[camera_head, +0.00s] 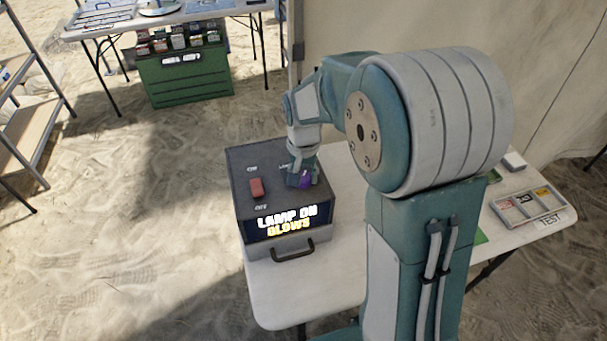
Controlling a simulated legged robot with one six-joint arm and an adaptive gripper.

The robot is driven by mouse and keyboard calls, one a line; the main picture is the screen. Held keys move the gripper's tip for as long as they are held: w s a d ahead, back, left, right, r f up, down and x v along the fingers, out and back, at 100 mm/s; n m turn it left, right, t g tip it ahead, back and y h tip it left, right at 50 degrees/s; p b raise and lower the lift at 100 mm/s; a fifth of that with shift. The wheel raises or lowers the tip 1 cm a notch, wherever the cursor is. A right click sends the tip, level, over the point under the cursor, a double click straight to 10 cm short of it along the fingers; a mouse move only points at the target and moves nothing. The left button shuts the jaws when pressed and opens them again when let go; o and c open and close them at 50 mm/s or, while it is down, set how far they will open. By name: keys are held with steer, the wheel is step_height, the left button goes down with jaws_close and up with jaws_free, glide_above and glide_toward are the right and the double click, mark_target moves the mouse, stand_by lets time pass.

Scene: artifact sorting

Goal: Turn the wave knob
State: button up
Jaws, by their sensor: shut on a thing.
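A dark grey box (248,212) with a panel on top stands on the white table. Its front display (287,218) reads "LAMP ON" in white and "GLOWS" in yellow. A red switch (257,187) sits on the left of its top. My gripper (300,178) points down at the right part of the top and is shut around a purple thing (306,180), which seems to be the wave knob. My fingers hide most of it, and its turn angle cannot be told.
A black handle (293,252) sticks out at the box's front. A tray (525,205) with several small compartments lies on the table at right, beside a "TEST" label. A green crate (185,82) stands under the back table. A shelf rack (35,110) is at left. Sandy floor lies open between.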

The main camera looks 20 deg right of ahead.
steer(key=shift+s+f, duration=0.2)
steer(key=shift+f, duration=0.05)
steer(key=o, duration=1.1)
steer(key=shift+w, duration=0.1)
steer(key=shift+o, duration=0.2)
steer(key=shift+a+r, duration=0.1)
steer(key=shift+r, duration=0.1)
steer(key=shift+w+r, duration=0.1)
steer(key=shift+r, duration=0.15)
step_height(320, 180, up, 11)
steer(key=shift+r, duration=0.1)
